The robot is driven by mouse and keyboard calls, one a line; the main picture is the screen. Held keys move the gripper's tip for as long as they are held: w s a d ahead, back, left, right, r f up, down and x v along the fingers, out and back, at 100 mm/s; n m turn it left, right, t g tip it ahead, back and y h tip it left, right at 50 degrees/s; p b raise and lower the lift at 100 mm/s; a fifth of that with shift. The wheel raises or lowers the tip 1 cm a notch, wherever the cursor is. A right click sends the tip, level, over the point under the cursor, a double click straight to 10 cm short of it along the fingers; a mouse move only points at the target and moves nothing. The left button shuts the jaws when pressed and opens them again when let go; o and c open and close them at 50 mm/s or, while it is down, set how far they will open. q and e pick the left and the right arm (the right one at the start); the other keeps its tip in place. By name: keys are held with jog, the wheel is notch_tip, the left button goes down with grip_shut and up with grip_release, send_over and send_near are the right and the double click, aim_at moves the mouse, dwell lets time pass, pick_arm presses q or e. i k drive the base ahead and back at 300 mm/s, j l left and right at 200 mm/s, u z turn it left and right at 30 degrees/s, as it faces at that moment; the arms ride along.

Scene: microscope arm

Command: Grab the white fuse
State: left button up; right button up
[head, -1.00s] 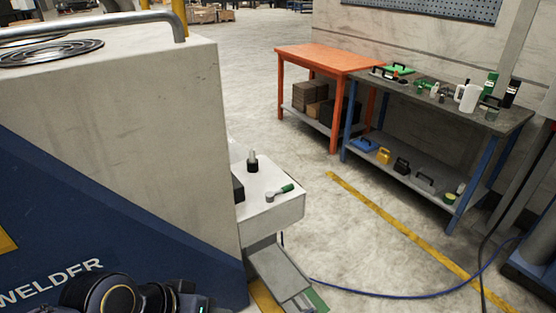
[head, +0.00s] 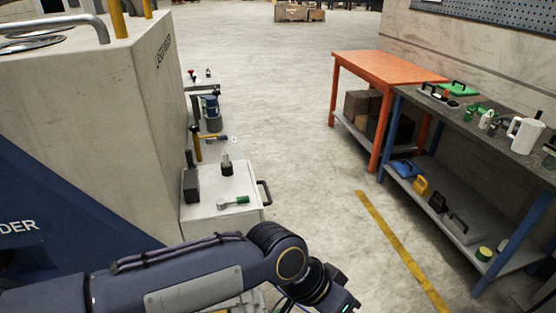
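I cannot make out a white fuse in this view. My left arm reaches in from the lower left across the bottom of the picture. Its wrist end is at the bottom edge, and the gripper's fingers do not show. My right arm and gripper are not in view.
The machine (head: 85,115) blocks the left side. Behind the cabinet are a hammer (head: 199,146) and a blue item (head: 210,108). An orange table (head: 385,66) and a grey workbench (head: 525,156) with a white jug (head: 526,135) stand at right. Open floor lies between.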

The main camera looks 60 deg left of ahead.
aim_at(225, 158)
jog(key=i+l+u, duration=0.1)
jog(key=i, duration=0.4)
jog(key=i+l+u, duration=0.1)
jog(key=i, duration=0.4)
jog(key=i+j+u, duration=0.2)
jog(key=i+u, duration=0.15)
jog(key=u, duration=0.15)
jog(key=i+u, duration=0.45)
jog(key=i+l+u, duration=0.1)
jog(key=i+u, duration=0.25)
jog(key=u, duration=0.15)
jog(key=i+l+u, duration=0.25)
jog(key=u, duration=0.25)
jog(key=i+j+u, duration=0.1)
jog(key=u, duration=0.35)
jog(key=i+u, duration=0.2)
jog(key=u, duration=0.3)
jog(key=i+u, duration=0.15)
jog(key=u, duration=0.3)
jog(key=i+l+u, duration=0.1)
jog(key=u, duration=0.4)
jog(key=i+l+u, duration=0.15)
jog(key=u, duration=0.3)
jog(key=i+l+u, duration=0.15)
jog(key=u, duration=0.35)
jog(key=i+l+u, duration=0.15)
jog(key=u, duration=0.15)
jog(key=i+l+u, duration=0.3)
jog(key=k+j, duration=0.1)
